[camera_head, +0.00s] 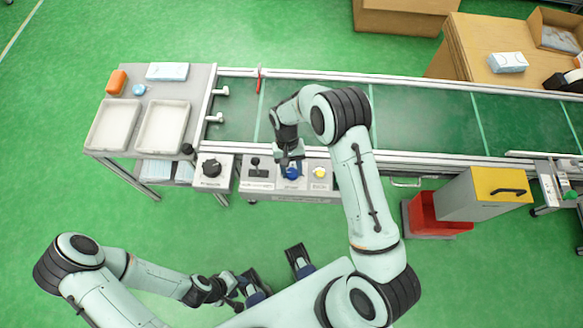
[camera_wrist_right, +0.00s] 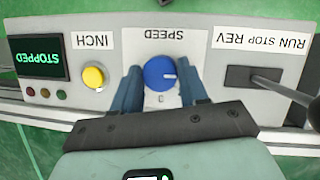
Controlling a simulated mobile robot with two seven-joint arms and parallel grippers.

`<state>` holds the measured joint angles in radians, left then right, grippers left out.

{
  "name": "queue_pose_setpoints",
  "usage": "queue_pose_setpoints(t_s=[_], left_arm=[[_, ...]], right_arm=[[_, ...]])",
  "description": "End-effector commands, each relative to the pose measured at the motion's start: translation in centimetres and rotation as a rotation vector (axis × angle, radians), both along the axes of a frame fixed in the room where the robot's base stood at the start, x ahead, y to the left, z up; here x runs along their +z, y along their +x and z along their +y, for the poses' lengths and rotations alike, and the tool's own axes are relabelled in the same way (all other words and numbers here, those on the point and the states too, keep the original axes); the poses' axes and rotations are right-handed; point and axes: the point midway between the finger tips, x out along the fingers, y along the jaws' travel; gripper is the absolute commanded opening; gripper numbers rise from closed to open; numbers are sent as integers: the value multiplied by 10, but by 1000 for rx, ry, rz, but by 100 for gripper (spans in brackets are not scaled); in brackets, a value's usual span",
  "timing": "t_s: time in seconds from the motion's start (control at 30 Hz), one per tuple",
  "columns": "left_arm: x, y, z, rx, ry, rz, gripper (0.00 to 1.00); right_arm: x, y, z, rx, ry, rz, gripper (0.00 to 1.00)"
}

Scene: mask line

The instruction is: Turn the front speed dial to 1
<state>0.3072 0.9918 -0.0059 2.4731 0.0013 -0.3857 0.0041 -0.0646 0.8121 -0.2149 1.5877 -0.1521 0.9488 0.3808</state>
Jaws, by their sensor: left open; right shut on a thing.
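The blue speed dial (camera_wrist_right: 160,73) sits on a white plate marked SPEED, which appears upside down in the right wrist view. A small white pointer mark shows on the dial's right side there, and one numeral below it is too small to read surely. In the head view the dial (camera_head: 291,172) is on the grey front panel, partly under my right gripper (camera_head: 290,158). My right gripper (camera_wrist_right: 160,88) has a finger on each side of the dial and is shut on it. My left gripper (camera_head: 275,270) is open and empty, low in front of my body.
A RUN STOP REV lever (camera_wrist_right: 265,82) and a yellow INCH button (camera_wrist_right: 93,77) flank the dial. A display (camera_wrist_right: 40,58) reads STOPPED. A black rotary knob (camera_head: 211,168) is further left.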

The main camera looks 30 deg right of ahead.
Motion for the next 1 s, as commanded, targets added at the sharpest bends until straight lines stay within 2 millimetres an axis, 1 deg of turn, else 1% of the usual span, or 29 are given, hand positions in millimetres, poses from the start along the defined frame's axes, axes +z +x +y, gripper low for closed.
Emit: queue_pose_setpoints(t_s=[0.27,0.3,0.37,0.63,0.77,0.87,1.0], left_arm=[[0,0,0,0,0,0,43],[0,0,0,0,0,0,43],[0,0,0,0,0,0,43],[0,0,0,0,0,0,43],[0,0,0,0,0,0,43],[1,0,0,0,0,0,43],[3,1,0,0,0,-1,43]], right_arm=[[0,0,-1,3,-2,2,13],[0,0,-1,3,-2,2,50],[0,0,-1,3,-2,2,68],[0,0,0,1,0,0,68],[7,3,-1,1,0,-3,68],[20,9,-2,1,0,-5,68],[48,21,-5,0,0,-6,68]])
